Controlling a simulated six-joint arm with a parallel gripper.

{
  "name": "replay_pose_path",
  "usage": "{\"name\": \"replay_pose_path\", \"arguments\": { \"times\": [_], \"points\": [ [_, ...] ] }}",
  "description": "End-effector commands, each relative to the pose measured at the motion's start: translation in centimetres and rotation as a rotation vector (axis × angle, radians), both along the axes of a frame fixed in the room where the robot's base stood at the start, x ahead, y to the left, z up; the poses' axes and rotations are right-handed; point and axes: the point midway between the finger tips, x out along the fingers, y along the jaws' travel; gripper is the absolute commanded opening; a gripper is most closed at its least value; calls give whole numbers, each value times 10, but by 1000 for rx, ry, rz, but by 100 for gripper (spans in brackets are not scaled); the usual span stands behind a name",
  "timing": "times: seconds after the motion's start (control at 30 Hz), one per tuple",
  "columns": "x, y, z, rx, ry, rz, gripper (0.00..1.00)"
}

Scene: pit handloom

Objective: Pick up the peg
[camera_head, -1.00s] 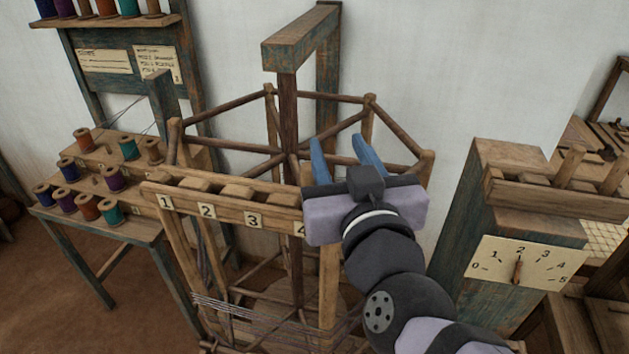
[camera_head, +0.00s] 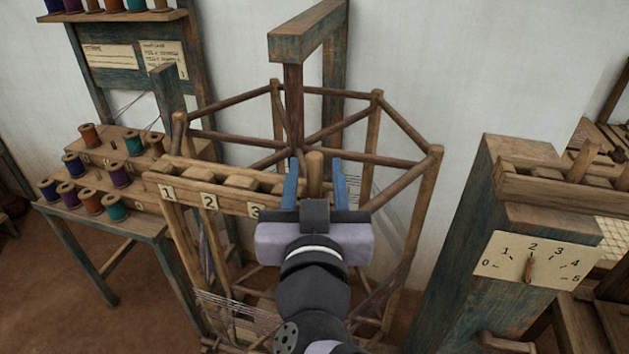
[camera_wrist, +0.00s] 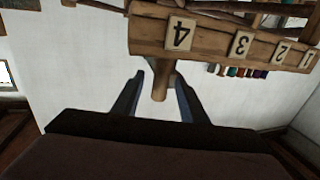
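The wooden peg (camera_head: 315,172) is a short light-brown cylinder with a rounded end. It stands upright at the right part of the numbered rail (camera_head: 183,197). In the wrist view the peg (camera_wrist: 161,84) sticks out from the rail near the number 4 label. My gripper (camera_head: 315,163) is open, with one blue finger on each side of the peg. In the wrist view a gap shows between the peg and each finger. The peg's lower part is hidden behind my gripper in the head view.
The rail belongs to a wooden frame with bars (camera_head: 404,188) around a centre post (camera_head: 294,110). A beam (camera_head: 305,32) overhangs it. A stand of thread spools (camera_head: 112,208) is at left. A post with a dial (camera_head: 538,262) is at right.

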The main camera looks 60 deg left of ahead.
Motion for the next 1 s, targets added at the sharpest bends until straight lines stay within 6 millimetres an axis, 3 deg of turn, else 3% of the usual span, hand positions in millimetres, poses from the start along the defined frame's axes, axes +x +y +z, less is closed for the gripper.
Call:
{"name": "replay_pose_path", "arguments": {
  "times": [0.17, 0.53, 0.87, 0.9, 1.0],
  "points": [
    [3, 6, 2, -1, -1, -1, 39],
    [22, 40, 4, -1, 1, -1, 39],
    [25, 46, 3, 1, -1, 1, 39],
    [25, 46, 3, 0, 0, 1, 37],
    [25, 45, 3, 0, 0, 1, 13]
  ]
}}
